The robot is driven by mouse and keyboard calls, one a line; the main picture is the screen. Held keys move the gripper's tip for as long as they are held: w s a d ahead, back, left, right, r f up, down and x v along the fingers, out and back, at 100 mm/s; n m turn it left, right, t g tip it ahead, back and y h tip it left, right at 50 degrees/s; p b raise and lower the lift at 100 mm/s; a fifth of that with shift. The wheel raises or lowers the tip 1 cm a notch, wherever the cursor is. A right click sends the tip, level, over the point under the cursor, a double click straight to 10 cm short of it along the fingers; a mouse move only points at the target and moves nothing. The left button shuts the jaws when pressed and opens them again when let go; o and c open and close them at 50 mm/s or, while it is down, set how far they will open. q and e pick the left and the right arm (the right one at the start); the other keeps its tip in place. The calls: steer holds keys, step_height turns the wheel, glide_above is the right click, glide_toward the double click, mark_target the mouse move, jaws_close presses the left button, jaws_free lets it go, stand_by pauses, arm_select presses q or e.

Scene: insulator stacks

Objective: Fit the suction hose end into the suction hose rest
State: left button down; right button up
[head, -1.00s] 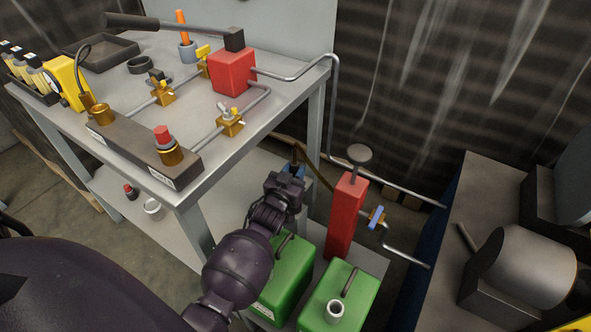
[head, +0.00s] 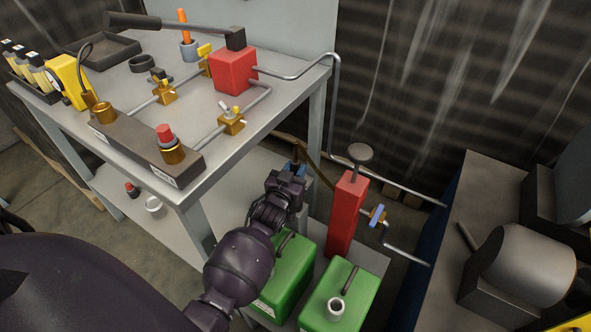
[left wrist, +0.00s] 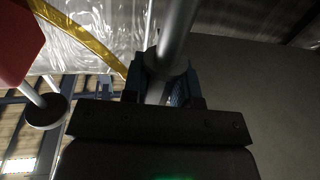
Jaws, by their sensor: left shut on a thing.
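My left gripper (head: 296,168) is beside the front right table leg, above the lower shelf, with its blue fingers closed on a slim part. In the left wrist view a grey tube with a dark collar (left wrist: 172,62) sits between the fingers; it appears to be the suction hose end. A brown hose (head: 318,172) runs close behind the gripper toward the red pump and shows yellow-brown in the left wrist view (left wrist: 92,38). I cannot tell which part is the suction hose rest. My right gripper is not in view.
The red hand pump (head: 347,215) with a blue-handled valve (head: 377,215) stands just right of my gripper. Green canisters (head: 340,298) stand below. The grey table (head: 110,72) carries valves and pipes. A small white cup (head: 153,207) stands on the lower shelf.

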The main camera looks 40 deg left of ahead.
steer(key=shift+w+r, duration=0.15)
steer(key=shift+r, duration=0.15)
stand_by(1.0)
arm_select(q)
steer(key=shift+f+b, duration=0.4)
steer(key=shift+f, duration=0.7)
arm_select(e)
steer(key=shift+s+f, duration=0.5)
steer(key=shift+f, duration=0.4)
arm_select(q)
steer(key=shift+f, duration=0.15)
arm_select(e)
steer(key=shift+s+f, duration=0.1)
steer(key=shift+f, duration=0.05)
